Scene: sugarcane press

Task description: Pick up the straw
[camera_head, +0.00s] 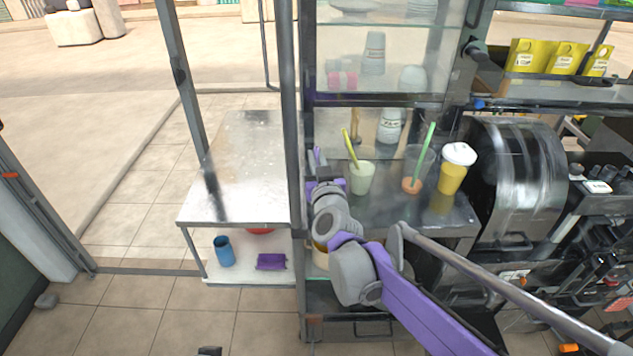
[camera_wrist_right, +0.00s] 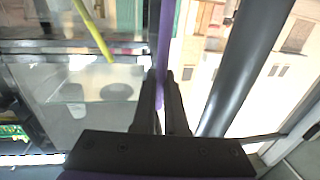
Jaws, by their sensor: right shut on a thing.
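My right gripper (camera_head: 318,180) is beside the dark post at the left of the counter. In the right wrist view the gripper (camera_wrist_right: 160,78) is shut on a purple straw (camera_wrist_right: 165,40), which stands up between its fingertips. In the head view only a short piece of the purple straw (camera_head: 317,154) shows. A yellow straw (camera_head: 349,147) stands tilted in a pale green cup (camera_head: 361,178), to the right of the gripper.
A yellow cup with a white lid (camera_head: 459,155) stands on the counter by the metal press drum (camera_head: 520,170). A dark vertical post (camera_head: 291,120) rises close to the right gripper. A bare metal side table (camera_head: 250,160) lies left, with a blue cup (camera_head: 223,251) on its lower shelf.

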